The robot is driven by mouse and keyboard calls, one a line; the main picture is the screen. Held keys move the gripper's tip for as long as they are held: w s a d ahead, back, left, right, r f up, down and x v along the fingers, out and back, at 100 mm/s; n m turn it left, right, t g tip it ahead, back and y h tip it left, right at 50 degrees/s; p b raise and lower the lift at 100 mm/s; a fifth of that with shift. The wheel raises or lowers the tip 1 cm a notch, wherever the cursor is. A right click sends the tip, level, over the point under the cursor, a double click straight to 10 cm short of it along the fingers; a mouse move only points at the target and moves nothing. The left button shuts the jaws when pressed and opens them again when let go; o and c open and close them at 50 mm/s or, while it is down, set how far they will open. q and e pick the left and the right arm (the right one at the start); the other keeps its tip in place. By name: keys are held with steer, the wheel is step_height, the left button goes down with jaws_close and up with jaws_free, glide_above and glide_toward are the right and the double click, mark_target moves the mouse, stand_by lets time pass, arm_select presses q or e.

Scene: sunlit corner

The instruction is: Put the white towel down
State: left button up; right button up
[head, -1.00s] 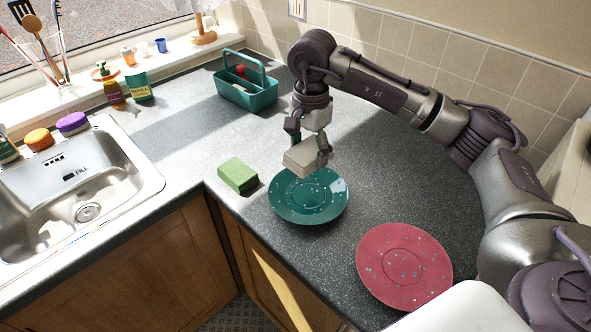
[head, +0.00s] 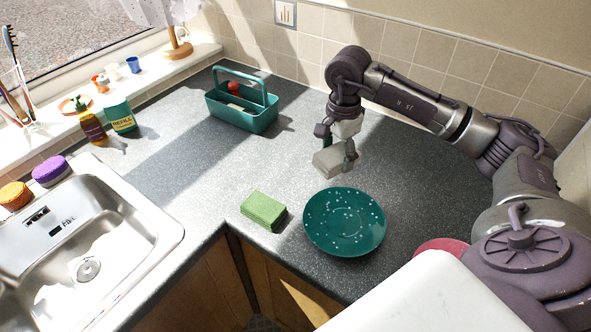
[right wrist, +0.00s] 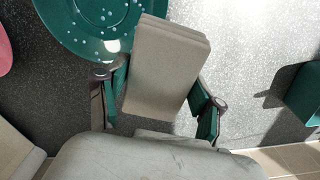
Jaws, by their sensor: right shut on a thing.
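The white towel (head: 328,161) is a small, folded, greyish-white block. My right gripper (head: 337,150) is shut on it, behind the teal plate in the head view. In the right wrist view the towel (right wrist: 165,65) sits between the two fingers (right wrist: 157,92) and covers part of the teal plate's edge. I cannot tell whether the towel's underside touches the counter. My left gripper is not in view.
The speckled teal plate (head: 345,236) and green sponge (head: 263,210) lie on the grey counter (head: 185,165). A teal caddy (head: 240,112) stands at the back. A red plate (head: 440,245) is mostly hidden. The sink (head: 90,235) is at left. Counter between caddy and sponge is clear.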

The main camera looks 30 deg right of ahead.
steer(key=p, duration=0.2)
glide_toward(300, 182)
steer(key=shift+s+d+f, duration=0.25)
steer(key=shift+s+d, duration=0.1)
steer(key=shift+s, duration=0.15)
steer(key=shift+s+d+f, duration=0.2)
steer(key=shift+s+d, duration=0.15)
steer(key=shift+s, duration=0.1)
steer(key=shift+w+a+f+p, duration=0.3)
steer(key=shift+w+a+f, duration=0.45)
steer(key=shift+w+f, duration=0.2)
step_height(300, 182, down, 3)
steer(key=shift+s+f+p, duration=0.1)
steer(key=shift+p, duration=0.7)
steer(key=shift+f, duration=0.45)
steer(key=o, duration=1)
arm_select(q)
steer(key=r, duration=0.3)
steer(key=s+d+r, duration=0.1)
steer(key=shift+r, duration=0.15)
